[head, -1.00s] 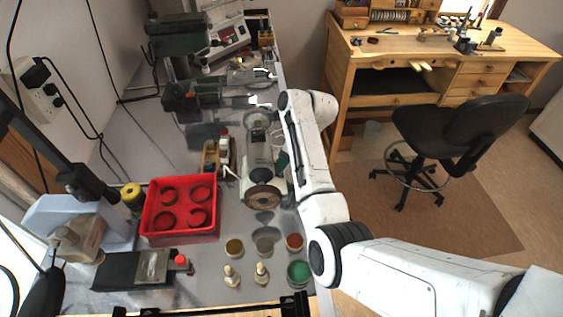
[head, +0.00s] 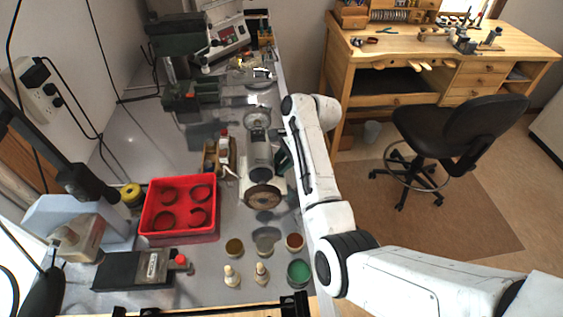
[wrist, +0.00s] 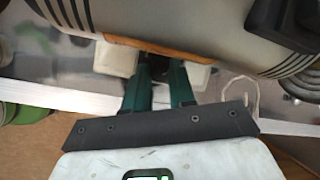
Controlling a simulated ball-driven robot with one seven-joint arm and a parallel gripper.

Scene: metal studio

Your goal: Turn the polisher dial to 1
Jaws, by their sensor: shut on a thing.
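The polisher (head: 262,157) is a grey motor with a round buffing wheel (head: 263,196) at its near end, standing on the bench. In the wrist view its rounded grey body (wrist: 200,22) fills the top. My gripper (head: 284,157) is at the polisher's right side, mostly hidden by my white arm. In the wrist view my gripper's dark green fingers (wrist: 158,70) are close together at the lower edge of the polisher body. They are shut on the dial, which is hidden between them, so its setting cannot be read.
A red tray (head: 181,237) with round holes stands left of the polisher. Several compound pots, including a green one (head: 298,270), stand in front. Green machines (head: 190,95) stand behind. A chair (head: 455,145) and wooden workbench (head: 440,70) are to the right.

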